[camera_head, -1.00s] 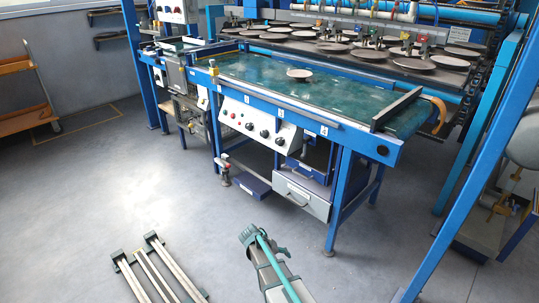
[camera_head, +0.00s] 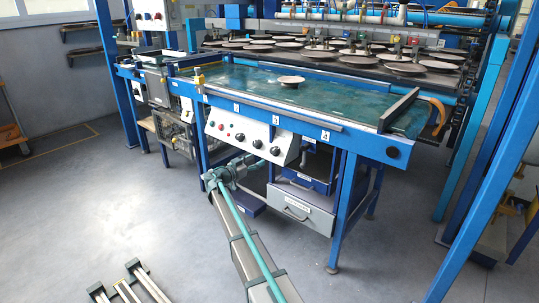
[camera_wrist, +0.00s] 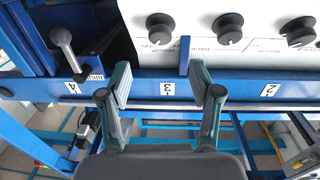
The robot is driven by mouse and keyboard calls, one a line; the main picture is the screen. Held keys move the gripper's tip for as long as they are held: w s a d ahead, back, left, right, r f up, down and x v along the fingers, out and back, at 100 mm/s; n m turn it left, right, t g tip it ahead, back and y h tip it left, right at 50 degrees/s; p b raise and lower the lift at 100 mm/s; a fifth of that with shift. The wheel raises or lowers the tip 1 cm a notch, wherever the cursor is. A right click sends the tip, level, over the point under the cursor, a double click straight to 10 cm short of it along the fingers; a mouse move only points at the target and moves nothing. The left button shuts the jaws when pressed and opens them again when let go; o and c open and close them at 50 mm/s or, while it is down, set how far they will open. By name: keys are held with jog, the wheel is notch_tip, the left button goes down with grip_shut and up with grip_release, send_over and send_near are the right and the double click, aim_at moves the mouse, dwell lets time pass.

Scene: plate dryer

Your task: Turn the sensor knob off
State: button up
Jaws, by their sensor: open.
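A white control panel (camera_head: 238,128) on the front of the blue table carries three black knobs: one (camera_head: 241,138), a middle one (camera_head: 257,144) and one (camera_head: 275,150). The wrist view shows the panel upside down, with the knobs at its left (camera_wrist: 160,28), centre (camera_wrist: 228,28) and right (camera_wrist: 298,32). In the head view my gripper (camera_head: 245,165) is just below the panel.
A grey ball-ended lever (camera_wrist: 64,42) stands left of the knobs in the wrist view. A blue frame rail numbered 2, 3 and 4 (camera_wrist: 230,88) runs along the panel. A grey drawer (camera_head: 303,211) hangs below the table. A plate (camera_head: 291,81) lies on the green belt (camera_head: 330,92).

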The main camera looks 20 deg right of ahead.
aim_at(272, 152)
jog(key=b+x, duration=0.2)
jog(key=x, duration=0.8)
jog(key=c, duration=1.1)
jog(key=shift+f, duration=0.1)
jog(key=shift+c, duration=0.2)
